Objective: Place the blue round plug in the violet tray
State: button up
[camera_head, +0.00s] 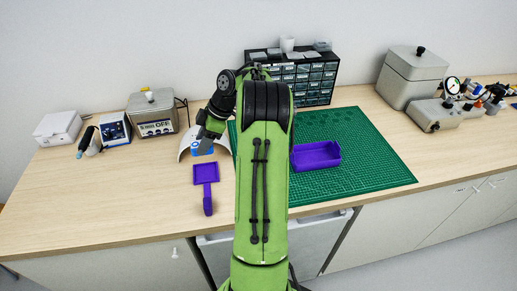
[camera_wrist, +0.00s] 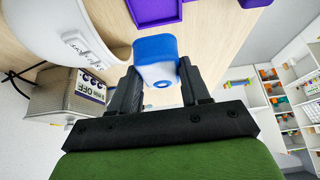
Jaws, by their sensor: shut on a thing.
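My gripper (camera_wrist: 158,72) is shut on a blue thing with a pale face and a small blue ring, which I take as the blue round plug (camera_wrist: 154,47). It sits between the two dark fingers in the wrist view. In the head view a blue patch (camera_head: 203,146) shows below the dark end of my arm, left of the mat. The violet tray (camera_head: 316,166) is an open rectangular box on the green mat, right of my arm. The held plug is apart from it, to its left.
A violet square pan with a handle (camera_head: 207,190) lies on the wood in front. A white curved piece (camera_head: 184,147) stands near my gripper. A grey box with a display (camera_head: 152,113) is behind left; dark drawers (camera_head: 318,80) stand behind the green mat (camera_head: 365,165).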

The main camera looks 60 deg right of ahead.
aim_at(313, 160)
jog(key=k+l, duration=0.95)
jog(key=l, duration=0.15)
